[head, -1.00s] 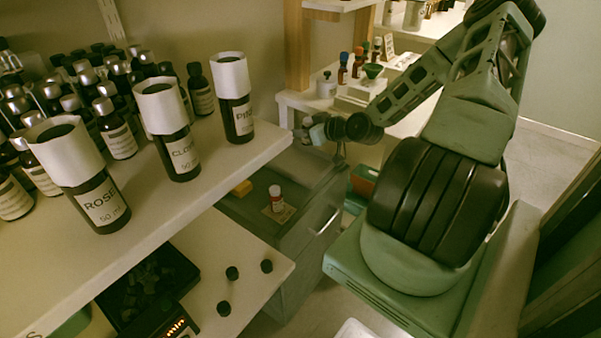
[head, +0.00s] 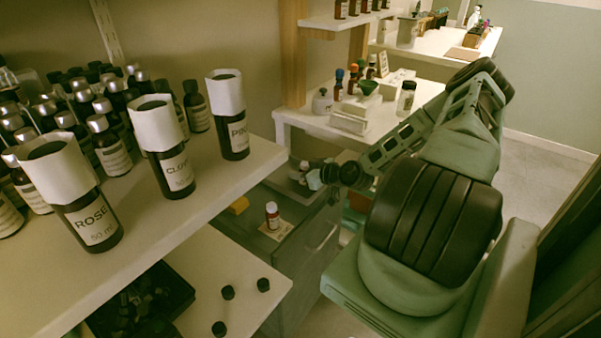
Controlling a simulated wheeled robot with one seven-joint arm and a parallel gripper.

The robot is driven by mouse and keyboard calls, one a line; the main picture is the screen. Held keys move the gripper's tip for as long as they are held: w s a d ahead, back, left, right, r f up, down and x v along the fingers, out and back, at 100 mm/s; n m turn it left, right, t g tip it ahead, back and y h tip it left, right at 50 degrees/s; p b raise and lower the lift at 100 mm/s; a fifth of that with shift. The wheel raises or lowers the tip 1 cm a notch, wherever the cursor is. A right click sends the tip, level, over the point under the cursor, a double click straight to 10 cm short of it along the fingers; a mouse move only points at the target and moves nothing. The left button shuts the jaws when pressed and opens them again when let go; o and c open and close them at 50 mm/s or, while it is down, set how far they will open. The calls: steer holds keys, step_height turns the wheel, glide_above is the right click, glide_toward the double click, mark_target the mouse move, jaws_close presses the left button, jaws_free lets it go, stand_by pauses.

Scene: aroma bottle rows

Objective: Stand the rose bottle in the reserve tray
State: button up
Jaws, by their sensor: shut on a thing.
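A dark bottle labelled ROSE (head: 92,222) stands upright at the front left of the upper shelf, with a white paper collar around its top. Bottles labelled CLO... (head: 177,172) and PIN... (head: 234,143) stand beside it with similar collars. My gripper (head: 318,177) is far from the ROSE bottle, low over the grey cabinet behind the shelf. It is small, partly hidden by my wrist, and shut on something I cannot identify. I cannot tell which thing is the reserve tray.
Several dark caps lie on the lower counter (head: 245,315) beside a black bin (head: 180,285).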

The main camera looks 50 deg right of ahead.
steer(key=shift+f, duration=0.1)
steer(key=o, duration=1)
steer(key=shift+r, duration=0.25)
steer(key=v, duration=1.2)
steer(key=shift+s+f, duration=0.1)
